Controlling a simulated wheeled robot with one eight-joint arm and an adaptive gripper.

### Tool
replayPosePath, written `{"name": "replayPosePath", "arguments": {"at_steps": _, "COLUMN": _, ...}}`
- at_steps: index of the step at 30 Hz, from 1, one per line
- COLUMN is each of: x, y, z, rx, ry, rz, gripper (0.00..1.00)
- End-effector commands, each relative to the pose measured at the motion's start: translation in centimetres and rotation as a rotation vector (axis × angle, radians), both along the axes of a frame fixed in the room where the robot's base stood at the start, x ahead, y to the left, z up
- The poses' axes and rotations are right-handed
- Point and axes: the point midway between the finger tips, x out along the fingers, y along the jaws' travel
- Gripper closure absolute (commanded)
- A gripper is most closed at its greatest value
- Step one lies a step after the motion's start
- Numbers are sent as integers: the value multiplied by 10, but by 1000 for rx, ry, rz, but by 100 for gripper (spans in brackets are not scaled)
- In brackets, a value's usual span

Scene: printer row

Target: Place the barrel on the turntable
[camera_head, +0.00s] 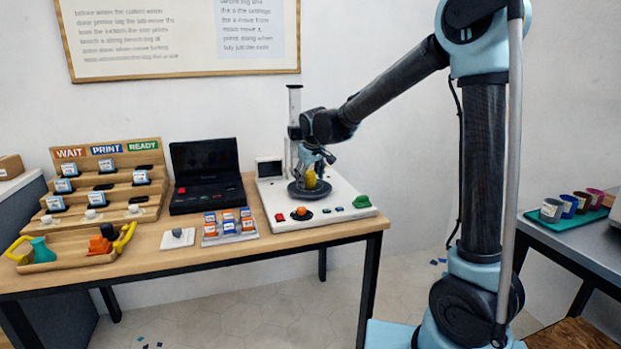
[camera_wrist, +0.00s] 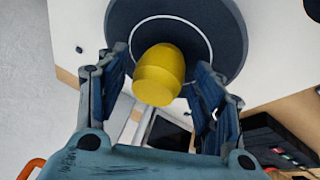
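The yellow barrel (camera_head: 310,180) is upright over the dark round turntable (camera_head: 299,194) of the white machine, and it appears to stand on it. In the wrist view the barrel (camera_wrist: 158,76) is in front of the dark disc (camera_wrist: 226,35) and its thin white ring. My gripper (camera_head: 313,160) is above the turntable and points down. In the wrist view my gripper's fingers (camera_wrist: 160,75) are on either side of the barrel, with small gaps showing on both sides. The gripper looks open. The contact under the barrel is hidden.
A vertical column (camera_head: 294,125) stands behind the turntable. A red button (camera_head: 280,217) and a green knob (camera_head: 361,201) are on the machine's front. A black laptop-like device (camera_head: 206,180), label blocks (camera_head: 229,226) and a stepped wooden rack (camera_head: 105,190) are to the left.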

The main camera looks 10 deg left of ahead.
Motion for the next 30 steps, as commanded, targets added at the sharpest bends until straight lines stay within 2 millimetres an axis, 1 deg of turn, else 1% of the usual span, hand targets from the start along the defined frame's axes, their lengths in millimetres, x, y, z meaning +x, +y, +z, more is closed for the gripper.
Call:
{"name": "replayPosePath", "arguments": {"at_steps": 8, "x": 0, "y": 0, "z": 1, "rx": 0, "ry": 0, "rz": 0, "gripper": 38}}
{"name": "replayPosePath", "arguments": {"at_steps": 13, "x": -4, "y": -2, "z": 10, "rx": 0, "ry": 0, "rz": 0, "gripper": 38}}
{"name": "replayPosePath", "arguments": {"at_steps": 17, "x": -11, "y": -5, "z": 26, "rx": 0, "ry": 0, "rz": 0, "gripper": 38}}
{"name": "replayPosePath", "arguments": {"at_steps": 27, "x": -35, "y": -15, "z": 80, "rx": 0, "ry": 0, "rz": 1, "gripper": 38}}
{"name": "replayPosePath", "arguments": {"at_steps": 30, "x": -40, "y": -17, "z": 93, "rx": 0, "ry": 0, "rz": 1, "gripper": 38}}
